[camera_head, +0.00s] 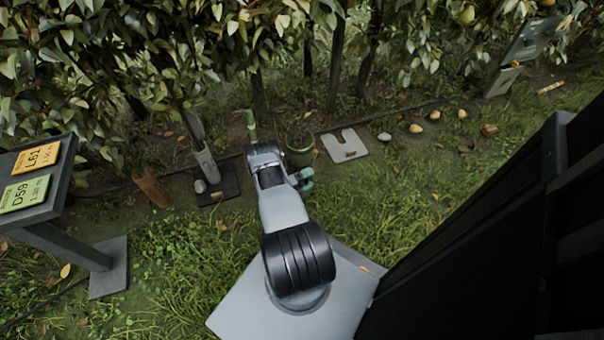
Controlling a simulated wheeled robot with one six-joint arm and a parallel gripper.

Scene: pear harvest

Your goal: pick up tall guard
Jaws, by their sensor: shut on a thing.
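A dark green open-topped tube (300,157), which I take to be the tall guard, stands close to upright beside the end of my arm. My gripper (303,180) is at the near side of this tube, low on it, and looks shut on it. My own wrist partly hides the fingers and the contact. I cannot tell whether the tube's foot touches the ground.
A grey tube (206,164) leans on a dark plate to the left, with a brown tube (151,189) further left. A notched pale plate (344,145) lies right of the guard. Several pears lie further right. A sign stand (75,246) is at left.

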